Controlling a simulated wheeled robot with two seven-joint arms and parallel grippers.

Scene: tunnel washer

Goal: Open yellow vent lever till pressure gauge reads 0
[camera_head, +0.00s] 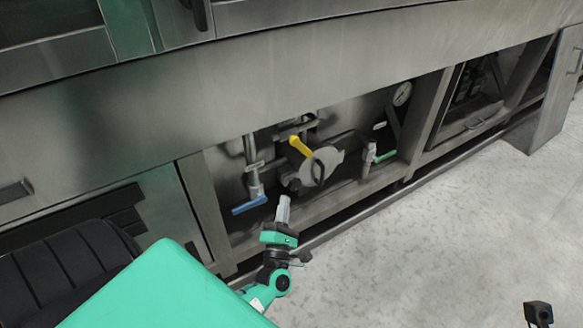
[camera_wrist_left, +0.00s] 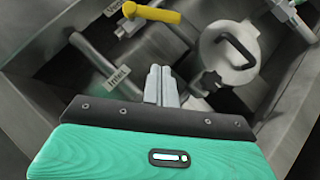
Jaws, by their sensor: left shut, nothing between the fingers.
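The yellow vent lever (camera_head: 300,146) sits on the pipework inside the open bay of the steel machine. In the left wrist view the yellow lever (camera_wrist_left: 152,13) lies near the top edge, beside a label that is partly cut off. The pressure gauge (camera_head: 402,94) is a round white dial at the bay's upper right; its needle is too small to read. My left gripper (camera_head: 284,203) is shut and empty, in front of the bay and below the lever, not touching it. Its fingertips (camera_wrist_left: 162,72) point toward the pipes.
A blue lever (camera_head: 250,205) hangs on the pipe marked Inlet (camera_wrist_left: 118,76), left of my gripper. A round cover with a dark handle (camera_head: 318,170) sits right of the yellow lever. A green lever (camera_head: 384,157) is farther right.

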